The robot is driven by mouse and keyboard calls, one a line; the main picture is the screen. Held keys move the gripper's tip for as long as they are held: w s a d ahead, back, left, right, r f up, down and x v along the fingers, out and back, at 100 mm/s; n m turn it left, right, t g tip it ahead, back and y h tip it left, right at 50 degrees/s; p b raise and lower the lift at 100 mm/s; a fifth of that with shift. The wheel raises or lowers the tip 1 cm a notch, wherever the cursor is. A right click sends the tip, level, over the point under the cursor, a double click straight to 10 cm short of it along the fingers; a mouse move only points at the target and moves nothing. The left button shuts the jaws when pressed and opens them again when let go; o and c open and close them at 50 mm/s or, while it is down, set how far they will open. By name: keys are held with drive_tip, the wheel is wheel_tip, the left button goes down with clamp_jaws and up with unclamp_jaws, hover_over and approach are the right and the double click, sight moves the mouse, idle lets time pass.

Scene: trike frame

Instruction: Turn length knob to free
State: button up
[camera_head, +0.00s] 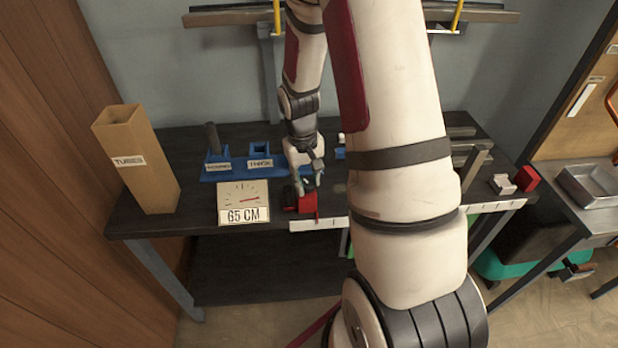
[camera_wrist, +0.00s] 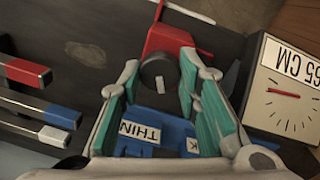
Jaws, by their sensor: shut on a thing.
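The length knob (camera_wrist: 159,75) is a round black knob with a white mark. In the head view my gripper (camera_head: 309,182) is low over the table beside the red block, and the knob there is dark and partly hidden. A gauge (camera_head: 243,202) labelled 65 CM stands to the left, its red needle pointing right; it also shows in the wrist view (camera_wrist: 285,97).
A blue tray (camera_head: 235,173) with labelled holders lies behind the gauge. A tall box (camera_head: 137,160) labelled TUBES stands at the table's left end. Bars with red, blue and white ends lie at the left of the wrist view. My arm covers the table's middle right.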

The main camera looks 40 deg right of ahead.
sight(307, 186)
drive_tip(key=n+p, duration=0.3)
drive_tip(key=n, duration=0.3)
drive_tip(key=shift+s+r, duration=0.1)
drive_tip(key=shift+s, duration=0.05)
drive_tip(key=n+p, duration=0.2)
drive_tip(key=n, duration=0.3)
drive_tip(key=shift+n+t+p, duration=0.35)
drive_tip(key=shift+n+t, duration=0.05)
drive_tip(key=o, duration=1.1)
drive_tip(key=shift+o, duration=0.2)
wheel_tip(307, 186, up, 12)
drive_tip(key=shift+s+a, duration=0.25)
